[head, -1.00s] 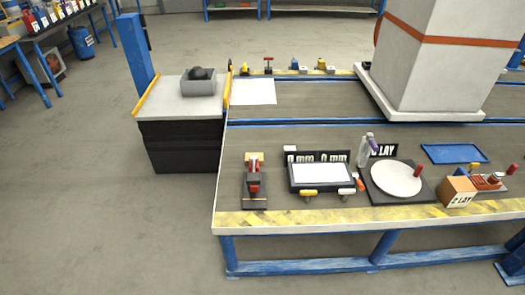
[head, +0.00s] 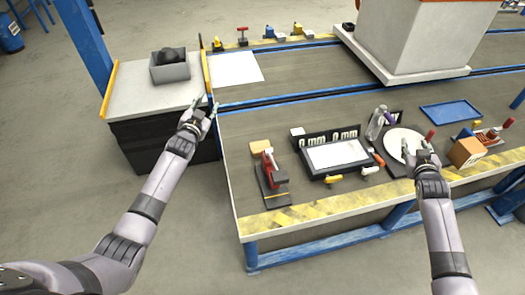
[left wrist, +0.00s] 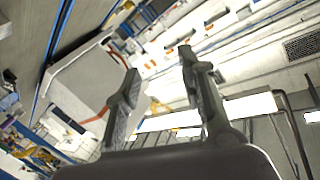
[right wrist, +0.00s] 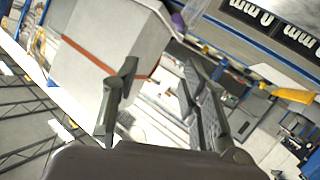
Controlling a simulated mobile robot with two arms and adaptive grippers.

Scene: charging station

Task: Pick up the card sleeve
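I cannot pick out the card sleeve with certainty. A flat white sheet (head: 236,68) lies at the back left of the workbench, and a white panel in a black frame (head: 336,154) lies near its front. My left gripper (head: 203,104) is open and empty, raised near the bench's left edge; its spread fingers show in the left wrist view (left wrist: 157,65). My right gripper (head: 421,146) is open, in front of the round white plate (head: 402,139) in the head view. Its fingers are apart with nothing between them in the right wrist view (right wrist: 160,70).
A side cabinet (head: 130,95) with a grey bin (head: 170,70) adjoins the bench on the left. A red tool on a black base (head: 272,180), a spray bottle (head: 376,124), a cardboard box (head: 467,152) and a blue tray (head: 450,112) stand on the bench. A large white block (head: 415,40) stands behind.

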